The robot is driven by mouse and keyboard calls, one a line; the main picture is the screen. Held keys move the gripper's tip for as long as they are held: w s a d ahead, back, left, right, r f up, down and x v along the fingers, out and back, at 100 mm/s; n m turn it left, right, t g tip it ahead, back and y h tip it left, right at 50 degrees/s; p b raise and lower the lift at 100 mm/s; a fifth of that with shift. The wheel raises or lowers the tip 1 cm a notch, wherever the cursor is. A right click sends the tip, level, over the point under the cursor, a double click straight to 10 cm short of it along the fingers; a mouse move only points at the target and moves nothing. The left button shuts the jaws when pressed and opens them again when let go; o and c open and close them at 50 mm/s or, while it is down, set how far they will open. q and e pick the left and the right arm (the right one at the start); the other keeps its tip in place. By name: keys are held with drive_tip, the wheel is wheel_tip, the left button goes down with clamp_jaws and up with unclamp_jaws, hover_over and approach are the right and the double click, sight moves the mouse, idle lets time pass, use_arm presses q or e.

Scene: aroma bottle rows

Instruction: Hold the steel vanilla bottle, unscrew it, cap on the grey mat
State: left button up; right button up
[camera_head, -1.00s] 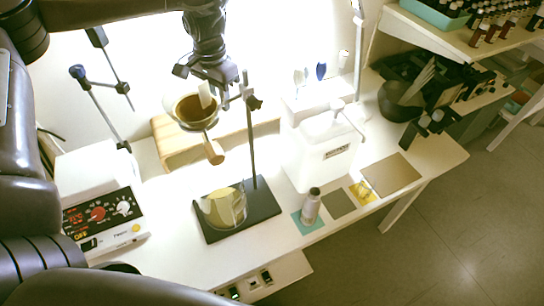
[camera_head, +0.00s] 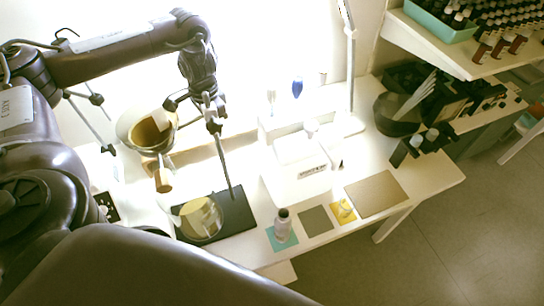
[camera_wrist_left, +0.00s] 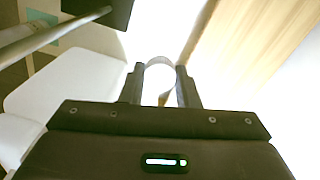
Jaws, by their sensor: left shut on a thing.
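The steel bottle (camera_head: 282,228) stands upright with a dark cap on the teal mat (camera_head: 271,240), near the table's front edge. The grey mat (camera_head: 316,220) lies bare just to its right. My left gripper (camera_head: 190,106) is up at the back left, beside the lab stand's rod and the glass funnel (camera_head: 138,124), well away from the bottle. In the left wrist view its fingers (camera_wrist_left: 160,85) are shut on a pale, clear, round-edged thing (camera_wrist_left: 158,64). It may be part of the funnel; I cannot tell for certain. My right gripper is out of view.
The lab stand's dark base (camera_head: 238,216) carries a glass beaker (camera_head: 200,219). A white container (camera_head: 297,172) stands behind the mats. A yellow mat (camera_head: 335,217) with a small item and a tan mat (camera_head: 376,194) lie to the right. Bottle racks fill the right shelf.

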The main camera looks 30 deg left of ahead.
use_arm(q)
drive_tip(key=shift+w+d+f+b, duration=0.15)
drive_tip(key=shift+d+f+b, duration=0.05)
drive_tip(key=shift+f+b, duration=0.55)
drive_tip(key=f+b, duration=0.5)
drive_tip(key=f, duration=0.2)
drive_tip(key=f+b, duration=0.5)
drive_tip(key=f, duration=0.2)
drive_tip(key=shift+s+a, duration=0.2)
drive_tip(key=shift+f+b, duration=0.35)
drive_tip(key=shift+f, duration=0.1)
wheel_tip(320, 180, down, 4)
drive_tip(key=b, duration=0.2)
drive_tip(key=shift+b, duration=0.4)
drive_tip(key=shift+r, duration=0.2)
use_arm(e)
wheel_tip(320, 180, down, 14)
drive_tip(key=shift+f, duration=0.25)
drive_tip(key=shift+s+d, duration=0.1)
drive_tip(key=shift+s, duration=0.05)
use_arm(q)
drive_tip(key=shift+f, duration=0.1)
